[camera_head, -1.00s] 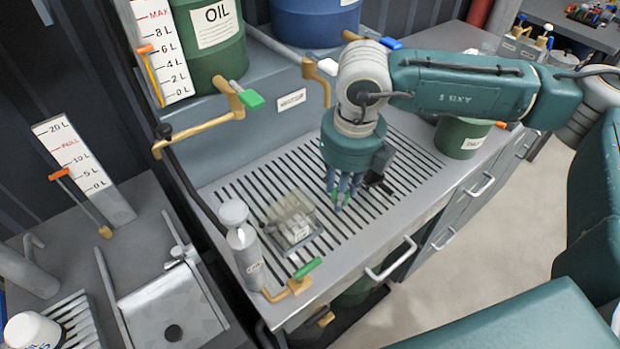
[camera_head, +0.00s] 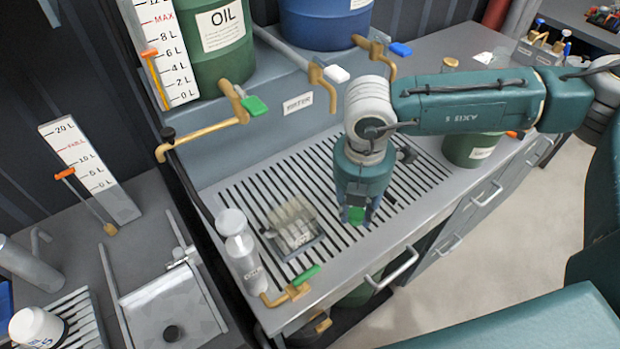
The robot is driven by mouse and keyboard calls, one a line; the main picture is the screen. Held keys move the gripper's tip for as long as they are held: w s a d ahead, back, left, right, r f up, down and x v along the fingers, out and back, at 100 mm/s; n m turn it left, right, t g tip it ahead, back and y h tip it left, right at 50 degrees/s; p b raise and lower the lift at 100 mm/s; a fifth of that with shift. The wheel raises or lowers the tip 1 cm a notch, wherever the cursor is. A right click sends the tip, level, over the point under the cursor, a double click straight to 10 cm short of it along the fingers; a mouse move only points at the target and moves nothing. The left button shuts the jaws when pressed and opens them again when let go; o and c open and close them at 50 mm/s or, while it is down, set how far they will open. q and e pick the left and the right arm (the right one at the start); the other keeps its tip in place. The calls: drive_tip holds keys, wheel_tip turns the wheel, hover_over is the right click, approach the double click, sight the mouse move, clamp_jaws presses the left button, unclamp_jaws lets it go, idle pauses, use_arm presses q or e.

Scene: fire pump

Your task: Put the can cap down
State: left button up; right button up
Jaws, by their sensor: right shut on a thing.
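My right gripper (camera_head: 356,212) points down over the slotted drain grate in the middle of the worktop. Its fingers are shut, with a small green patch showing at their tips. The can cap is not clearly seen; the gripper hides most of what is between the fingers. The green can (camera_head: 472,150) stands on the worktop to the right of the gripper, partly behind my right arm. My left gripper is not in view.
A clear box (camera_head: 293,226) and a grey bottle (camera_head: 243,252) stand left of the gripper. A brass tap with a green handle (camera_head: 292,286) is at the front edge. The green oil barrel (camera_head: 215,45) and blue barrel (camera_head: 318,22) are behind. Bare grate (camera_head: 260,185) lies between.

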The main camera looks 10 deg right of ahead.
drive_tip(key=p, duration=0.6)
hover_over(310, 187)
drive_tip(key=shift+s+a+f+p, duration=0.1)
drive_tip(key=shift+f+p, duration=0.1)
drive_tip(key=shift+f, duration=0.4)
drive_tip(key=shift+s+a+f+p, duration=0.1)
drive_tip(key=shift+f+p, duration=0.1)
drive_tip(key=shift+f, duration=0.4)
drive_tip(key=shift+d+f+p, duration=0.15)
drive_tip(key=shift+f+p, duration=0.15)
drive_tip(key=shift+f, duration=0.4)
wheel_tip(310, 187, down, 2)
drive_tip(key=shift+f+p, duration=0.2)
drive_tip(key=shift+p, duration=0.5)
drive_tip(key=shift+w+f, duration=0.15)
drive_tip(key=shift+f, duration=0.25)
